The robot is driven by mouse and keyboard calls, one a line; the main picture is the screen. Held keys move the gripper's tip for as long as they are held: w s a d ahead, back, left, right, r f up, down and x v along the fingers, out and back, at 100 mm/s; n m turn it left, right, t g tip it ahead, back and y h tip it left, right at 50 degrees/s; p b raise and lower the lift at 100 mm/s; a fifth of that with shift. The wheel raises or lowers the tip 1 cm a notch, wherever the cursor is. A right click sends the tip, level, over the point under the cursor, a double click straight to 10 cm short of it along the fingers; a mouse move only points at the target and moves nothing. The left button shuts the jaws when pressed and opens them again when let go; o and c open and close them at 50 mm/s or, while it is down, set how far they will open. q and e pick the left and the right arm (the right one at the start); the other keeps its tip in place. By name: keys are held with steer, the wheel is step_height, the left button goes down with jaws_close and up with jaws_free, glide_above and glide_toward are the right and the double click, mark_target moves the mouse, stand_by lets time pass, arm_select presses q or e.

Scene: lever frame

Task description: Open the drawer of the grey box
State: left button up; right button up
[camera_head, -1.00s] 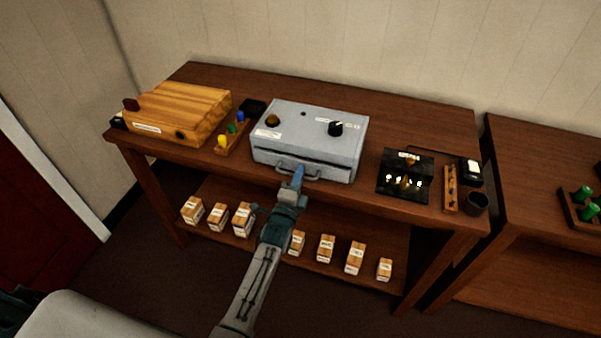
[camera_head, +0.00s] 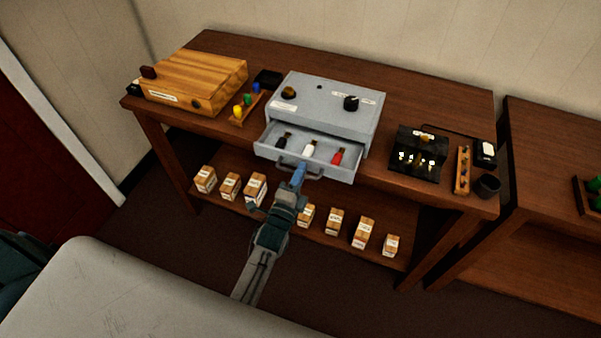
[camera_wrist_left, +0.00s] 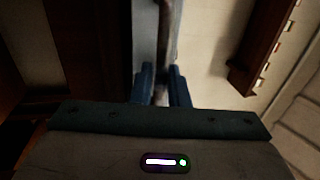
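The grey box (camera_head: 325,110) stands on the wooden table, with a dark knob and a brass button on top. Its drawer (camera_head: 345,173) is pulled out at the front and shows a black, a white and a red item lying inside. My left gripper (camera_head: 298,172) is at the drawer's front, with its blue fingertips at the handle (camera_head: 282,165). In the left wrist view the fingers (camera_wrist_left: 162,88) sit on both sides of the handle bar (camera_wrist_left: 168,40) and appear closed on it. My right gripper is not in view.
A wooden box (camera_head: 195,80) and a tray of coloured pegs (camera_head: 246,107) stand left of the grey box. A black switch block (camera_head: 418,153), a peg rack (camera_head: 462,170) and a dark cup (camera_head: 487,187) stand right. Several small cartons (camera_head: 333,222) line the lower shelf.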

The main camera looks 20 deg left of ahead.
arm_select(q)
steer(key=shift+s+f, duration=0.1)
steer(key=s+f+b, duration=0.1)
steer(key=s+b, duration=0.2)
steer(key=s, duration=0.7)
steer(key=shift+s+a+f, duration=0.15)
steer(key=shift+s+f, duration=0.05)
steer(key=shift+f, duration=0.2)
steer(key=shift+f, duration=0.1)
steer(key=s+a+f+n+g, duration=0.1)
steer(key=s+f+n+g, duration=0.2)
steer(key=f, duration=0.8)
steer(key=s+a+f+n+g, duration=0.1)
steer(key=s+f+n+g, duration=0.25)
steer(key=f, duration=0.75)
steer(key=s+a+f+n+g, duration=0.1)
steer(key=s+f+n+g, duration=0.15)
steer(key=f, duration=0.85)
steer(key=s+a+f+n+g, duration=0.3)
steer(key=s+f, duration=0.3)
steer(key=s, duration=0.3)
steer(key=s+a+f+n+g+y, duration=0.1)
steer(key=s+a+f+n+g, duration=0.2)
steer(key=s+f, duration=0.3)
steer(key=s+a+f+n+g, duration=0.3)
steer(key=s+f, duration=0.4)
steer(key=s, duration=0.7)
steer(key=shift+a+g+y, duration=0.15)
steer(key=shift+g+y, duration=0.15)
steer(key=shift+g, duration=0.2)
